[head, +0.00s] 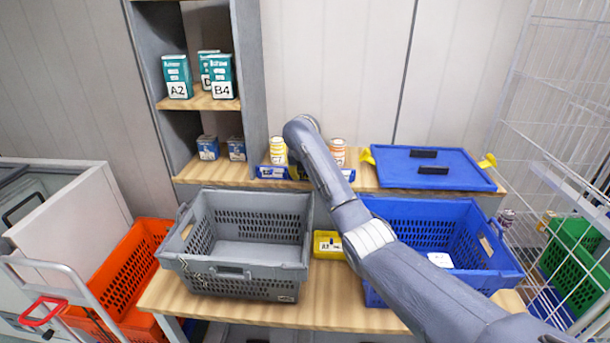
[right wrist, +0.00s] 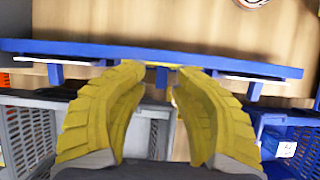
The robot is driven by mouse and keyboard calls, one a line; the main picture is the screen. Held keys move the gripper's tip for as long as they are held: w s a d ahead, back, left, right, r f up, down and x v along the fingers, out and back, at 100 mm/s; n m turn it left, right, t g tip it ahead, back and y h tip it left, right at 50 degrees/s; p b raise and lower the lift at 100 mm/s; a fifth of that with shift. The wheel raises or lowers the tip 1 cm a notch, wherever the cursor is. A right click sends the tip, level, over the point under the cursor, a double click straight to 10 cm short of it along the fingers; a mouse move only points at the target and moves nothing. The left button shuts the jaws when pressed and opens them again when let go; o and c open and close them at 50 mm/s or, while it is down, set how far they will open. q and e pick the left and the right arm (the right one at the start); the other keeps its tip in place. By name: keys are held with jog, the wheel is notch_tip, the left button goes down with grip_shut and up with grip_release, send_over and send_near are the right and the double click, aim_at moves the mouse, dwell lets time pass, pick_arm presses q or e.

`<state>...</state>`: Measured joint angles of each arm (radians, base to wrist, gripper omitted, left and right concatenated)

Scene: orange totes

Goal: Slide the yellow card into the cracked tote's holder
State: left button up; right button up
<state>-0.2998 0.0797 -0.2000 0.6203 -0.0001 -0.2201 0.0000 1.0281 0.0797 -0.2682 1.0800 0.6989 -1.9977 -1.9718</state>
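A yellow strip (right wrist: 163,66), which may be the edge of the yellow card, shows at the blue rack (right wrist: 60,48) in the right wrist view. My right gripper (right wrist: 160,80) has its two yellow fingertips at either side of this strip; I cannot tell whether they press on it. In the head view the blue rack (head: 270,172) stands on the back shelf, and my arm hides most of the gripper there. My left gripper is not in view.
A blue tote (head: 495,278) stands right of the grey one, partly behind my arm. A small yellow bin (head: 326,245) sits between them. A blue lid (head: 460,180) and cans (head: 277,150) are at the back. Orange totes (head: 130,275) stand left; a wire cage (head: 560,130) stands right.

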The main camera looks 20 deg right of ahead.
jog(key=shift+s+d+f, duration=0.1)
jog(key=shift+d+f, duration=0.1)
jog(key=shift+f, duration=0.15)
jog(key=shift+c, duration=0.5)
jog(key=shift+r, duration=0.65)
grip_shut()
jog(key=shift+r, duration=1.3)
jog(key=shift+a+r, duration=0.1)
jog(key=shift+r, duration=1)
jog(key=shift+r, duration=0.1)
jog(key=shift+o, duration=1)
grip_release()
